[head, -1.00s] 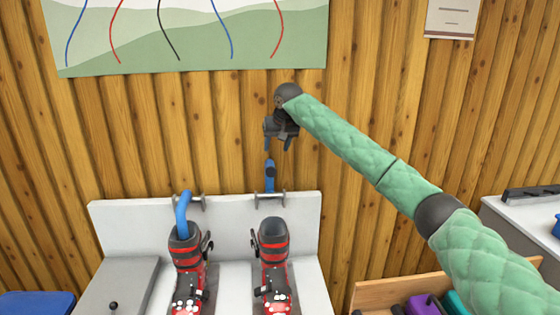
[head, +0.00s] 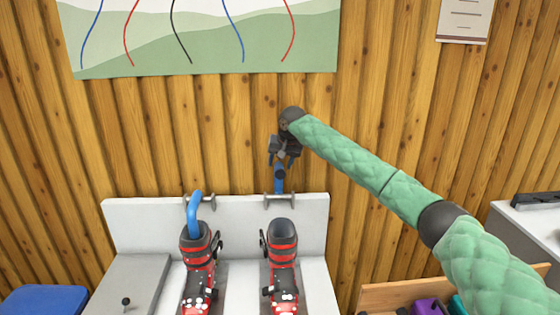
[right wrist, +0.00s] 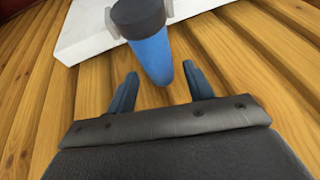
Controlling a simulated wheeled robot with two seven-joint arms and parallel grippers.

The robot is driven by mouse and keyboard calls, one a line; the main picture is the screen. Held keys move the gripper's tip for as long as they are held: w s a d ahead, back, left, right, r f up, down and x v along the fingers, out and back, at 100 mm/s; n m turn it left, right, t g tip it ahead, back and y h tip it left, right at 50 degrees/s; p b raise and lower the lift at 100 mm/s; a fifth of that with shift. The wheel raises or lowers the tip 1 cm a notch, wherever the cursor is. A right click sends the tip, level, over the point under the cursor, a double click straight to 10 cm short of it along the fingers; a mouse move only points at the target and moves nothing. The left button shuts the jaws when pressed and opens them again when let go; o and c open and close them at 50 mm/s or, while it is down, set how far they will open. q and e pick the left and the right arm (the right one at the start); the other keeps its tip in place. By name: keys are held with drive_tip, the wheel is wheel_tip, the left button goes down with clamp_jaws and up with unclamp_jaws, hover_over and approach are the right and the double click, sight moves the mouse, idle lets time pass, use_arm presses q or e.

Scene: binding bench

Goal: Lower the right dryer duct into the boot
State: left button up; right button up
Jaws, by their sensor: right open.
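The right dryer duct (head: 279,184) is a blue tube with a dark end, standing up at the rack's back panel behind the right boot (head: 282,252). My right gripper (head: 283,160) is open just above it. In the right wrist view the duct (right wrist: 152,58) reaches in between the two open fingers (right wrist: 160,76), with space on both sides. The right boot is black and red and its top faces up. The left duct (head: 194,212) curves down into the left boot (head: 197,262). My left gripper is not in view.
The white rack's back panel (head: 150,228) stands against the wooden wall. A blue box (head: 42,300) is at the lower left. A wooden crate (head: 385,294) with coloured items is at the lower right. A poster (head: 200,50) hangs above.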

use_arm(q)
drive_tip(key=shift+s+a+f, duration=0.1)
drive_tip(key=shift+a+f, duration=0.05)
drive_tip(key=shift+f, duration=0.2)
use_arm(e)
drive_tip(key=shift+w+a+f, duration=0.1)
drive_tip(key=shift+w+f, duration=0.05)
drive_tip(key=shift+f, duration=0.2)
